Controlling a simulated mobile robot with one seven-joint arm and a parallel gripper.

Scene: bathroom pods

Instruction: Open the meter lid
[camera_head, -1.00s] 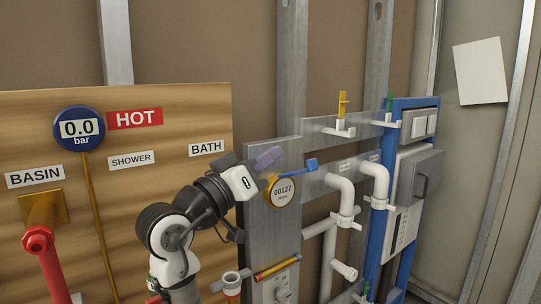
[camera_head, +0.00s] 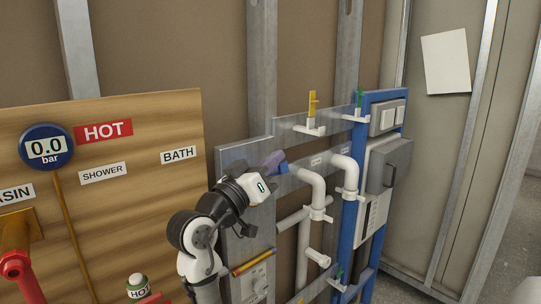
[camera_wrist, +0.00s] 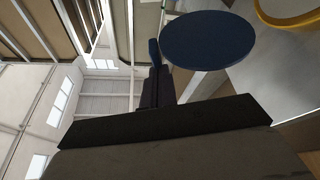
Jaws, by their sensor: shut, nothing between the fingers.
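The meter lid is a blue disc; a small blue part of it (camera_head: 283,168) shows beside my fingers in the head view. In the wrist view the lid (camera_wrist: 207,40) is seen broad side on, standing away from the meter's yellow rim (camera_wrist: 285,16). The meter face is hidden behind my wrist in the head view. My gripper (camera_head: 272,160) is shut and empty, right by the lid. Its dark fingers (camera_wrist: 155,86) show left of the lid in the wrist view; I cannot tell whether they touch it.
White pipes (camera_head: 312,190) stand just right of the meter. A yellow lever (camera_head: 313,103) is above them, and a blue frame with a grey box (camera_head: 388,165) is further right. The wooden board (camera_head: 130,200) with a pressure gauge (camera_head: 46,147) is left.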

